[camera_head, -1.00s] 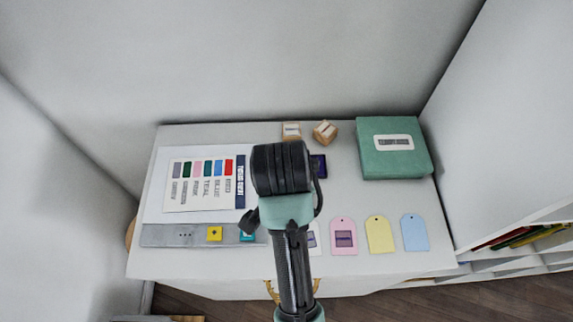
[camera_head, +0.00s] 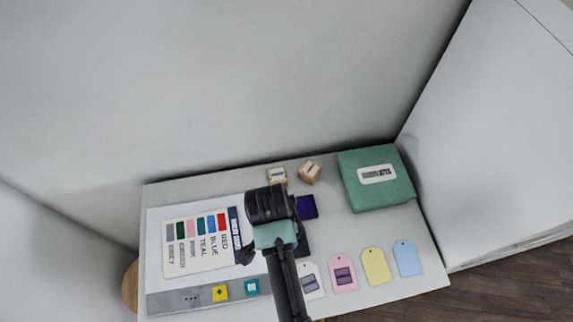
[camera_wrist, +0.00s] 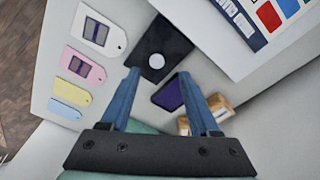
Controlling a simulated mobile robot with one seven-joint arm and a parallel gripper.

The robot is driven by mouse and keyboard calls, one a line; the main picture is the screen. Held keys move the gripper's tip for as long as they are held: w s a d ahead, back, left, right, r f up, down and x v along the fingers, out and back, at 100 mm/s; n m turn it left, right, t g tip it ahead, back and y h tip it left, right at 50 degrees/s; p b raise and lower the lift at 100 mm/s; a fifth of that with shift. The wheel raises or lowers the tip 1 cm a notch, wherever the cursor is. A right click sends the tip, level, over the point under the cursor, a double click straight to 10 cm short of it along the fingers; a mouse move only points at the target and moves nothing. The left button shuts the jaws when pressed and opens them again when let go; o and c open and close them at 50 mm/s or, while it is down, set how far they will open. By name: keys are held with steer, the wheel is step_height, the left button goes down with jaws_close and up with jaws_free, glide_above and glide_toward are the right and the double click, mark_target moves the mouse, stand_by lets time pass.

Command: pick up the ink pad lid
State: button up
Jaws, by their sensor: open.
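The ink pad lid, a flat black square with a small pale dot (camera_wrist: 164,44), lies on the table in the wrist view, just beyond my fingertips. In the head view the dark lid (camera_head: 303,245) is partly hidden behind my arm. The open ink pad with a purple face (camera_head: 307,207) lies beside it; it also shows in the wrist view (camera_wrist: 168,95), seen between my fingers. My gripper (camera_wrist: 158,76) is open with nothing between its fingertips, above the table. The head view does not clearly show the fingertips.
Several paper tags (camera_head: 343,273) line the table's front. Two wooden stamps (camera_head: 310,172) stand behind the ink pad. A green box (camera_head: 376,180) sits at the back right.

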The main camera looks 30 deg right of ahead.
steer(key=shift+s+f, duration=0.15)
steer(key=shift+f, duration=0.1)
steer(key=shift+d+f+p, duration=0.2)
steer(key=shift+f+p, duration=0.2)
steer(key=shift+f, duration=0.75)
steer(key=shift+d+f+p, duration=0.15)
steer(key=shift+f+p, duration=0.25)
steer(key=shift+f, duration=0.75)
jaws_close()
